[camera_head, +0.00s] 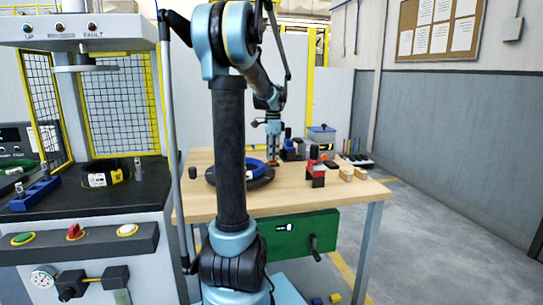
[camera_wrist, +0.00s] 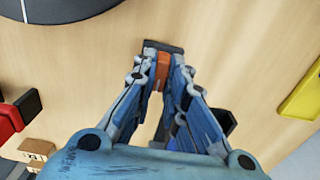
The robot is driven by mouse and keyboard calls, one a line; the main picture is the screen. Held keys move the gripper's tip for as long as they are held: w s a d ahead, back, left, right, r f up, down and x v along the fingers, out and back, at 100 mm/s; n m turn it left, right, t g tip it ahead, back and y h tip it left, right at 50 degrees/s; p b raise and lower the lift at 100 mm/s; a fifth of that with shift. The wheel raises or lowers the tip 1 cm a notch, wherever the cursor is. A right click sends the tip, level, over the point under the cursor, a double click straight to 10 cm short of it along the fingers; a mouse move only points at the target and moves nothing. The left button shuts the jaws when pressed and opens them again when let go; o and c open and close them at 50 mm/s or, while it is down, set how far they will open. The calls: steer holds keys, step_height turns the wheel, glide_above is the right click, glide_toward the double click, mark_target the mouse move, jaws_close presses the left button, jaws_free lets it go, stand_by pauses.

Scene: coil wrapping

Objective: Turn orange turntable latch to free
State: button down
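The orange latch (camera_wrist: 162,67) shows between my fingertips in the wrist view, with a dark block (camera_wrist: 164,46) at its far end. My gripper (camera_wrist: 163,72) points down at the table, and its two fingers close in on both sides of the latch with little or no gap. In the head view my gripper (camera_head: 273,158) is low over the table, right behind the dark turntable (camera_head: 262,182). A blue coil (camera_head: 252,165) lies on the turntable, partly hidden by my arm. The turntable's dark edge (camera_wrist: 50,12) also shows at the wrist view's upper left.
The wooden table (camera_head: 290,200) also carries a red and black tool (camera_head: 317,172), small wooden blocks (camera_head: 346,175) and a grey box (camera_head: 321,134). A yellow object (camera_wrist: 302,98) lies at right in the wrist view. A press machine (camera_head: 85,35) stands at left.

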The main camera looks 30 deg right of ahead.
steer(key=shift+w+n, duration=0.1)
steer(key=shift+n, duration=0.3)
steer(key=n, duration=0.3)
steer(key=shift+n, duration=0.3)
steer(key=n, duration=0.4)
steer(key=shift+r+n, duration=0.1)
steer(key=shift+n, duration=0.2)
steer(key=n, duration=0.4)
steer(key=shift+n, duration=2.5)
steer(key=c, duration=1.6)
jaws_free()
